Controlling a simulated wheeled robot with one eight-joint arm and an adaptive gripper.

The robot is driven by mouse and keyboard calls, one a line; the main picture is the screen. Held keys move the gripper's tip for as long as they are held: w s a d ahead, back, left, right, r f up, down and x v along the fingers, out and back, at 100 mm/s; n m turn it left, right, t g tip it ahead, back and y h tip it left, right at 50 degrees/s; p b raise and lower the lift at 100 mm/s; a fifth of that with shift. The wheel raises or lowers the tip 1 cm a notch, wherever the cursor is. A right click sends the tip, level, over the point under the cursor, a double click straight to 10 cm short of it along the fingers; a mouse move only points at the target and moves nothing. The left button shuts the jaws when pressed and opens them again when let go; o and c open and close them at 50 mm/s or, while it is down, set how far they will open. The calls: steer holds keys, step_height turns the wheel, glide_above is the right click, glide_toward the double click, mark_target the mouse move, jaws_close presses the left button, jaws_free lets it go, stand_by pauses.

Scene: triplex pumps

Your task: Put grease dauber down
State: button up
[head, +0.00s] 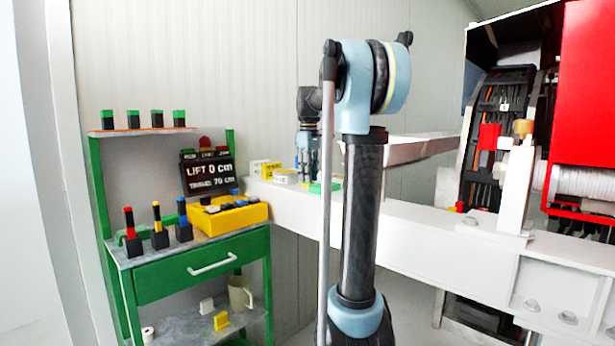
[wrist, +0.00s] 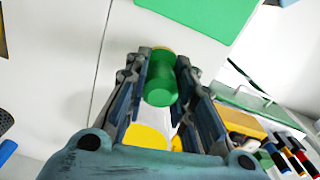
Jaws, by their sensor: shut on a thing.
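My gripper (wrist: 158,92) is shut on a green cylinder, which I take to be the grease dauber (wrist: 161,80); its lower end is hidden. In the head view my gripper (head: 307,167) hangs fingers down over the left end of the white beam (head: 405,222). The dauber is too small to make out there. A flat green plate (head: 322,188) lies on the beam near the fingers, and it also shows in the wrist view (wrist: 200,12). A round yellow surface (wrist: 147,138) shows between the fingers, beyond the dauber.
A white tub (head: 285,176) and yellow labels (head: 268,168) sit on the beam's end. Red machinery (head: 585,90) stands at right.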

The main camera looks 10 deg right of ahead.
steer(key=o, duration=0.9)
steer(key=shift+o, duration=0.2)
steer(key=shift+r, duration=0.1)
step_height(320, 180, up, 12)
steer(key=shift+f, duration=0.1)
